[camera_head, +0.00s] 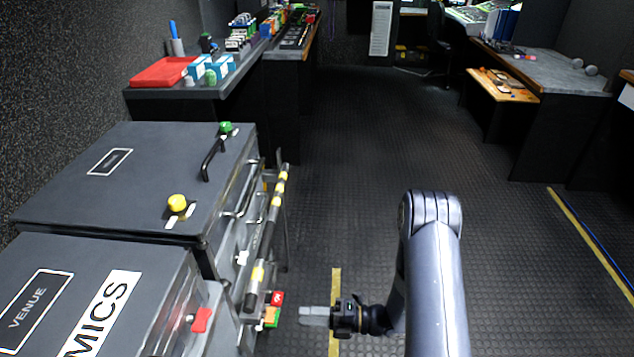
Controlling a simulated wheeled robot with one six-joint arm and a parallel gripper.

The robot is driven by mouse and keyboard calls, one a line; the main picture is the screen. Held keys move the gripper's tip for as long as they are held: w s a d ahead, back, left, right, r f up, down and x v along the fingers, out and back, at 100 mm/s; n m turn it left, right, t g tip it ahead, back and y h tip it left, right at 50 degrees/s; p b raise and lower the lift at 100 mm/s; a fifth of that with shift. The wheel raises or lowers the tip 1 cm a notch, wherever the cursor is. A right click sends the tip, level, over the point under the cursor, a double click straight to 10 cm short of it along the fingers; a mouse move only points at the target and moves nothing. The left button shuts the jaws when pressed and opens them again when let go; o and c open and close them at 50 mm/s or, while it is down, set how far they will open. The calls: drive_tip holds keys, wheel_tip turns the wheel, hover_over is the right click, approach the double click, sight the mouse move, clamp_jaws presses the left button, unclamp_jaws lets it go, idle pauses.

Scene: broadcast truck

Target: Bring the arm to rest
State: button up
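My arm (434,270) rises in the lower middle right of the head view, over the dark studded floor. My gripper (315,316) is at its lower left end and points left, toward the front of the grey cases. It shows as a pale grey finger shape, seen edge on, so I cannot tell whether it is open or shut. I see nothing held in it. A gap of floor lies between its tip and the small red and green blocks (273,310) beside the case front.
Grey flight cases (130,190) with handles and a yellow knob (177,203) stand at left. A counter with a red tray (163,72) is behind them. A desk (545,75) stands at far right. The aisle floor (365,140) between is clear.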

drive_tip(key=a, duration=0.8)
drive_tip(key=shift+w, duration=0.3)
